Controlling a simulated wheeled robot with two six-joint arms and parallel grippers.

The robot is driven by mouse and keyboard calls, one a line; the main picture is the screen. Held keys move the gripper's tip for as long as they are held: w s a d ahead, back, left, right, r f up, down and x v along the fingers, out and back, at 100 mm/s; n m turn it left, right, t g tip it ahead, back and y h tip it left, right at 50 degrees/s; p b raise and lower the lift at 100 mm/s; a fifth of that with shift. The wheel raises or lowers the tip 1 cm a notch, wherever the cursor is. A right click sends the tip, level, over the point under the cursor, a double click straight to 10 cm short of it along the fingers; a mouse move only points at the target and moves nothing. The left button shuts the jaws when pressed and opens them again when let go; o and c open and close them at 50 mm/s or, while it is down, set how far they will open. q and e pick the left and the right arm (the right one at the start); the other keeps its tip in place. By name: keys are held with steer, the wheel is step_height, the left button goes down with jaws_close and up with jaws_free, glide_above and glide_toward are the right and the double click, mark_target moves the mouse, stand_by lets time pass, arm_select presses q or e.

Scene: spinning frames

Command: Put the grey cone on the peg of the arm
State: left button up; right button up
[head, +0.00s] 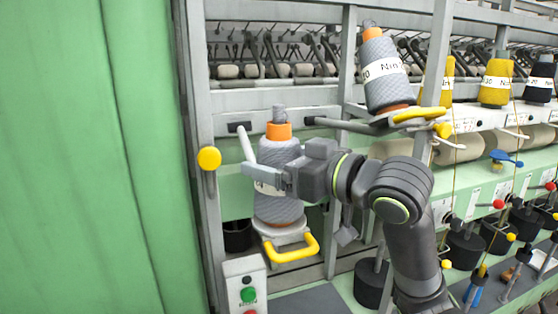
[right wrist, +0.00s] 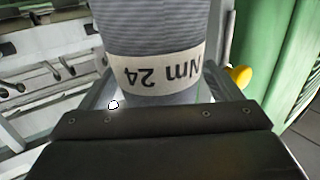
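A grey cone (head: 278,208) with an orange top and a pale label stands upright at the left of the frame. It is over the round plate of an arm with a yellow handle (head: 291,248). A grey tip shows above its orange top, in line with a peg. My right gripper (head: 264,181) has its fingers around the cone at label height and looks shut on it. In the right wrist view the cone (right wrist: 155,35) fills the space between the fingers, its "Nm 24" label upside down. Whether its base rests fully on the plate is hard to tell. My left gripper is not in view.
Another grey cone (head: 385,75) stands on a second arm at upper right. Yellow cones (head: 495,82) and a black cone (head: 540,82) are farther right. A yellow knob (head: 209,158) is on the post at left. A switch box (head: 245,284) is below. A green wall (head: 90,160) fills the left.

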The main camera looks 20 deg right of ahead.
steer(key=shift+o, duration=0.3)
steer(key=shift+s+d+r+p, duration=0.15)
steer(key=shift+s+d+p, duration=0.25)
steer(key=shift+s+p, duration=0.1)
steer(key=f+b+v, duration=0.1)
steer(key=b+v, duration=1.5)
steer(key=b, duration=0.1)
steer(key=shift+r, duration=0.35)
stand_by(0.5)
steer(key=shift+s, duration=0.1)
stand_by(0.5)
